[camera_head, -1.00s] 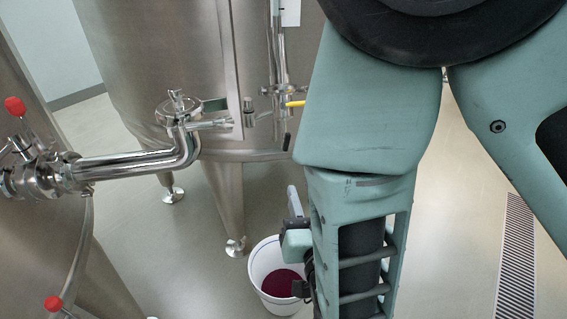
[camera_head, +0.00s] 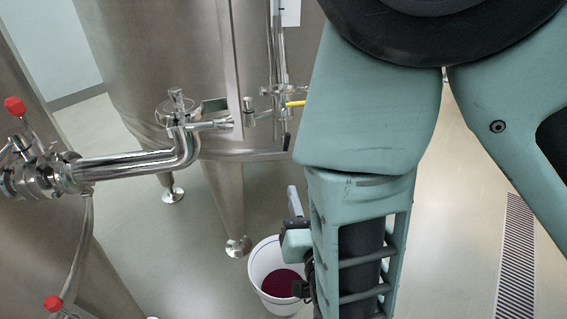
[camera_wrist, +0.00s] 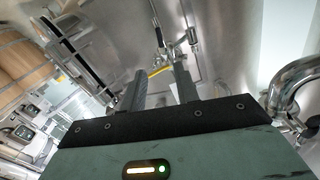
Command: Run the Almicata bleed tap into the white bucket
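The white bucket (camera_head: 257,272) stands on the floor below the vat in the head view, with dark red liquid in it; my arm hides its right side. A small tap with a yellow handle (camera_head: 295,104) sits on thin steel pipework at the front of the vat, partly hidden by my arm. In the wrist view the yellow handle (camera_wrist: 159,70) shows beyond and between the fingers. My gripper (camera_wrist: 161,75) is open, its two dark fingers apart with nothing visibly held. No stream into the bucket is visible. No name on the tap is readable.
The large steel vat (camera_head: 160,60) stands on legs behind the bucket. A thick bent pipe (camera_head: 130,165) with red-knobbed valves (camera_head: 15,106) juts from the left. A floor grate (camera_head: 516,255) lies at right. Floor between bucket and grate looks clear.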

